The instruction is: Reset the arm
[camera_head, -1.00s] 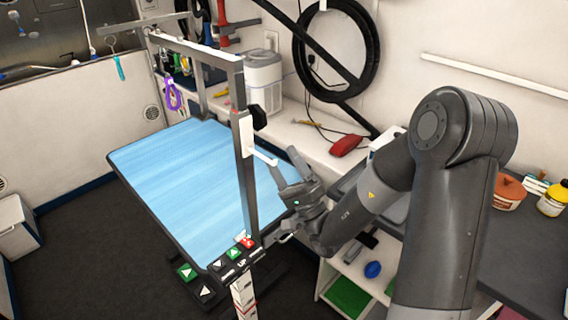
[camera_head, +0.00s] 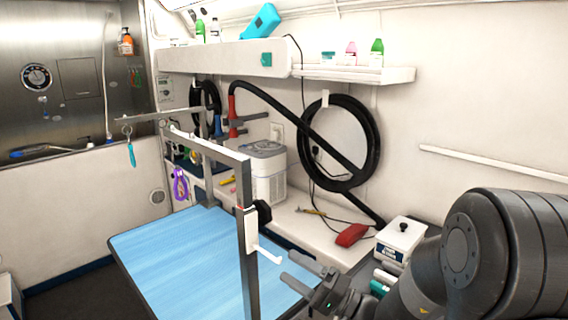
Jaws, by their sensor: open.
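My gripper (camera_head: 301,275) is at the lower middle of the view, beside the grey post of the grooming frame. Its two fingers point left and stand apart, with nothing seen between them. A white hook on the post (camera_head: 247,235) is just left of the fingertips; I cannot tell whether they touch. My arm comes in from the lower right, bent, and the picture's edge cuts off its lower part.
The blue grooming table (camera_head: 185,262) lies left of the post. Behind it a counter holds a white appliance (camera_head: 264,172), a red pouch (camera_head: 352,235) and a white box (camera_head: 400,238). A black hose (camera_head: 372,150) hangs on the wall. Shelves with bottles are above.

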